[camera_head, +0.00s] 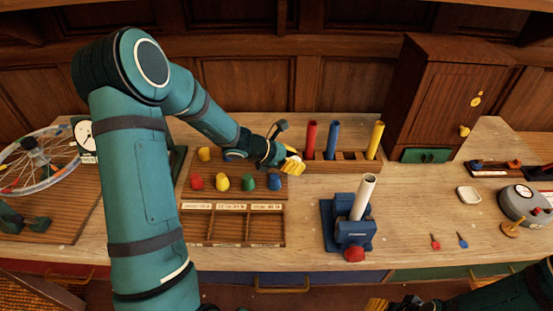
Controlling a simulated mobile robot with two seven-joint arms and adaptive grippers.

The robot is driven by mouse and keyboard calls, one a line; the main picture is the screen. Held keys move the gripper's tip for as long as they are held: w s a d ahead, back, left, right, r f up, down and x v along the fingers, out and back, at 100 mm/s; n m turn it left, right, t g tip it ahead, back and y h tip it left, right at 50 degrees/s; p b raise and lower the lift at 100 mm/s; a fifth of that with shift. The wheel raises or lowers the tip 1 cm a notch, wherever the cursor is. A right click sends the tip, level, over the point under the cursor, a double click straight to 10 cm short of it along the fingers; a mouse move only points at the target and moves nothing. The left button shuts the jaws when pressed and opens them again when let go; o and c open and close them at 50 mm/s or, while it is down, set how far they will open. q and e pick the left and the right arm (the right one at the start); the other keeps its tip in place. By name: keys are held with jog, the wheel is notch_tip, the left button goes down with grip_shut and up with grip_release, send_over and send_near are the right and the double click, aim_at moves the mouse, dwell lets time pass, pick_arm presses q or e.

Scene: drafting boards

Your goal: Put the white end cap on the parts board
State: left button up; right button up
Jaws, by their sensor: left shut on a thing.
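My left gripper (292,165), with yellow fingertips, is at the right end of the brown parts board (213,169), over or just above its edge. It is shut on a small pale thing that looks like the white end cap (299,158), mostly hidden by the fingers.
A rack (344,168) holding red, blue and yellow tubes stands just right of my left gripper. A blue vise (350,232) holds an upright white tube (363,196). A divided tray (232,242) lies in front of the board. A white dish (468,195) lies to the right.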

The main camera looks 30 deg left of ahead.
pick_arm(q)
jog(key=w+a+r+n+t+y, duration=0.2)
jog(key=w+a+r+n, duration=0.15)
jog(key=w+a, duration=0.45)
jog(key=f+b, duration=0.1)
jog(key=f, duration=0.2)
jog(key=s+a+f+b, duration=0.1)
jog(key=f, duration=0.1)
jog(key=s+a+f+b, duration=0.1)
jog(key=f+b, duration=0.1)
jog(key=f, duration=0.1)
jog(key=shift+a+f, duration=0.15)
jog(key=shift+f, duration=0.55)
pick_arm(e)
jog(key=f, duration=0.2)
jog(key=s+f, duration=0.1)
jog(key=f, duration=0.1)
jog(key=shift+s+a+f, duration=0.1)
jog(key=shift+s+f, duration=0.1)
pick_arm(q)
jog(key=o, duration=1.2)
jog(key=shift+f, duration=0.1)
pick_arm(e)
jog(key=shift+f, duration=0.15)
